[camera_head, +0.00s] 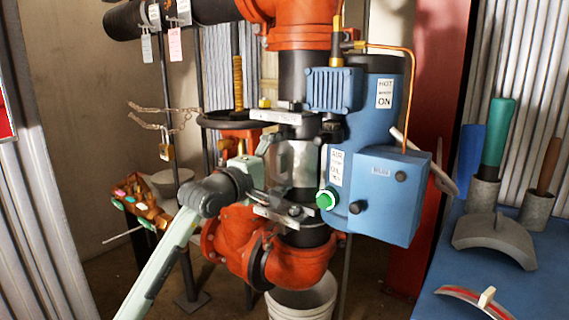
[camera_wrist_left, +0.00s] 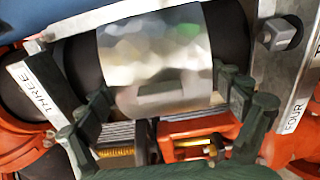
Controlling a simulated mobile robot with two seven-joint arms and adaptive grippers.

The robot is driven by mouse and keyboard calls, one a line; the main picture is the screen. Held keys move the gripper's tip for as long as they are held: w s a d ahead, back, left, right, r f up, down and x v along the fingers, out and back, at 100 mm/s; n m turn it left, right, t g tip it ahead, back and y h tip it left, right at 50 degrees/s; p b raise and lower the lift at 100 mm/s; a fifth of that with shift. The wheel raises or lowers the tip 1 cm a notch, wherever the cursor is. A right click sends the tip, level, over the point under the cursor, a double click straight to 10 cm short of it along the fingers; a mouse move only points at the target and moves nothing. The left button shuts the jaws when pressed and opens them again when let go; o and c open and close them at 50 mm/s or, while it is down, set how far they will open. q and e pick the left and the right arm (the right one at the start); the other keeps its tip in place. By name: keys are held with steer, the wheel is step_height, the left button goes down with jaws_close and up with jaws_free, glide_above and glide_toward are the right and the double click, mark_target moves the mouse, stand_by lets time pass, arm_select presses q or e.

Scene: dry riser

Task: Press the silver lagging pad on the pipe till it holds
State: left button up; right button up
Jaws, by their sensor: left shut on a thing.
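The silver lagging pad (camera_head: 303,160) lies on the dark vertical pipe (camera_head: 300,238), between two bracket plates. In the left wrist view the shiny curved pad (camera_wrist_left: 155,50) lies over the black pipe (camera_wrist_left: 82,62), which shows on both sides of it. The pad's back edge against the pipe is hidden. My right gripper is not in view.
Plates marked THREE (camera_wrist_left: 35,90) and FOUR (camera_wrist_left: 295,112) flank the pad. A blue heater box (camera_head: 375,195) stands close right of the pipe. Red flanged fittings (camera_head: 290,268) are below, over a white bucket (camera_head: 305,298). A blue bench (camera_head: 450,265) holds a grey curved saddle (camera_head: 495,238).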

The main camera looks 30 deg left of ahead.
arm_select(q)
steer(key=shift+w, duration=0.25)
stand_by(0.8)
steer(key=o, duration=0.8)
steer(key=shift+c, duration=0.2)
